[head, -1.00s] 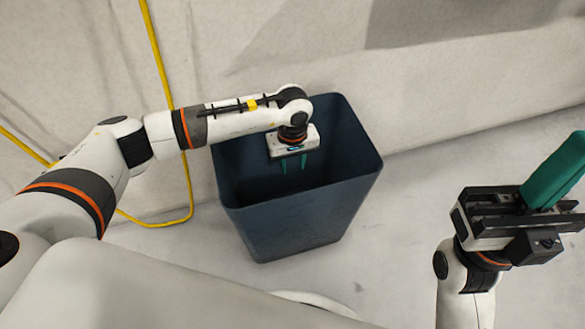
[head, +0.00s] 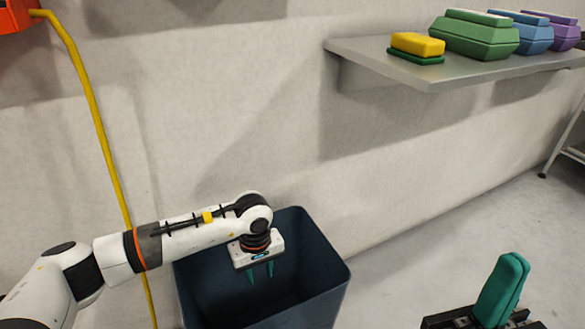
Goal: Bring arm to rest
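My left arm comes in from the left. Its gripper (head: 261,273) points down over the mouth of a dark blue bin (head: 325,299). Its two teal fingers are apart, with nothing seen between them. My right gripper (head: 513,262) stands at the bottom right edge, fingers pointing up. Its teal fingers look pressed together, with nothing seen in them. The rest of the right arm is out of view. The bottom of the bin is cut off by the picture's lower edge.
A yellow hose (head: 92,105) hangs at left.

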